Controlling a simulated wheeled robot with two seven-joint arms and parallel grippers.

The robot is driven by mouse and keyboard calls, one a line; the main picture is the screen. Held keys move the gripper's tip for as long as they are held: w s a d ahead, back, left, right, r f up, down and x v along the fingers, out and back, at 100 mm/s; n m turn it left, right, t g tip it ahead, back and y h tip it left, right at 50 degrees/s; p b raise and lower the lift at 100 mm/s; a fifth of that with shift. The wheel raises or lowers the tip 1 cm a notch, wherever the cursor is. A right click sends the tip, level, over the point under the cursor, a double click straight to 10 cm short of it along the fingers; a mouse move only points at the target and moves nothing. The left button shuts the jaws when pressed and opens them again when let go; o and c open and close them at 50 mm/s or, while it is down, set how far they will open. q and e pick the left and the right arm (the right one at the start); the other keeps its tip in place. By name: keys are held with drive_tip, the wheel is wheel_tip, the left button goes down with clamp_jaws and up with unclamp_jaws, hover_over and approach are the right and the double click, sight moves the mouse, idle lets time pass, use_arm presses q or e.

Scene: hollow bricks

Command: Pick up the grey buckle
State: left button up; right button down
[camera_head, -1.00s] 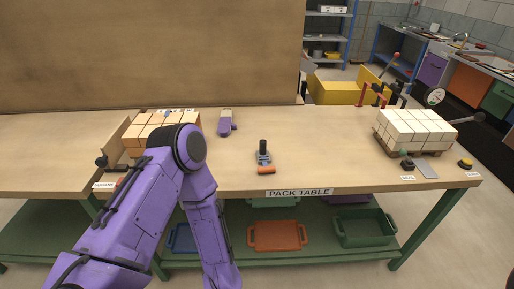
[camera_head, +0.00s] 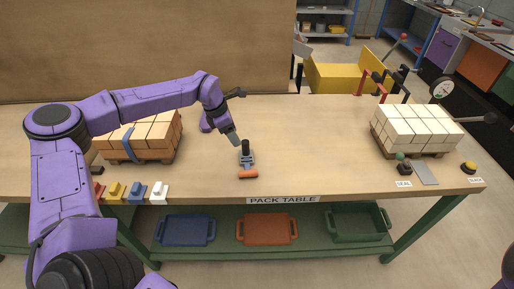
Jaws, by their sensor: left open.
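A row of small coloured pieces lies at the table's front left edge. The grey-white one at its right end (camera_head: 159,191) looks like the grey buckle. To its left are a blue piece (camera_head: 137,191), a yellow piece (camera_head: 115,190) and a red piece (camera_head: 99,189). My right gripper is not in view.
A brick stack with a blue strap (camera_head: 128,146) stands behind the row. A pale brick stack (camera_head: 414,127) is at the right. Trays (camera_head: 267,229) sit on the lower shelf. The table's middle right is clear.

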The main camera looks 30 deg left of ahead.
sight(243, 142)
use_arm(q)
drive_tip(key=f, duration=0.1)
drive_tip(key=d+f+p, duration=0.1)
drive_tip(key=w+f+p, duration=0.1)
drive_tip(key=shift+d+f+h, duration=0.2)
drive_tip(key=shift+d+h, duration=0.1)
drive_tip(key=w+f+p, duration=0.1)
drive_tip(key=f, duration=0.1)
drive_tip(key=w+d+f, duration=0.1)
drive_tip(key=w+f, duration=0.1)
drive_tip(key=shift+d+f+p, duration=0.15)
drive_tip(key=shift+f+p, duration=0.2)
drive_tip(key=shift+s+r, duration=0.1)
drive_tip(key=shift+s, duration=0.15)
drive_tip(key=shift+s+r, duration=0.1)
drive_tip(key=shift+s, duration=0.05)
drive_tip(key=shift+c, duration=0.9)
clamp_jaws()
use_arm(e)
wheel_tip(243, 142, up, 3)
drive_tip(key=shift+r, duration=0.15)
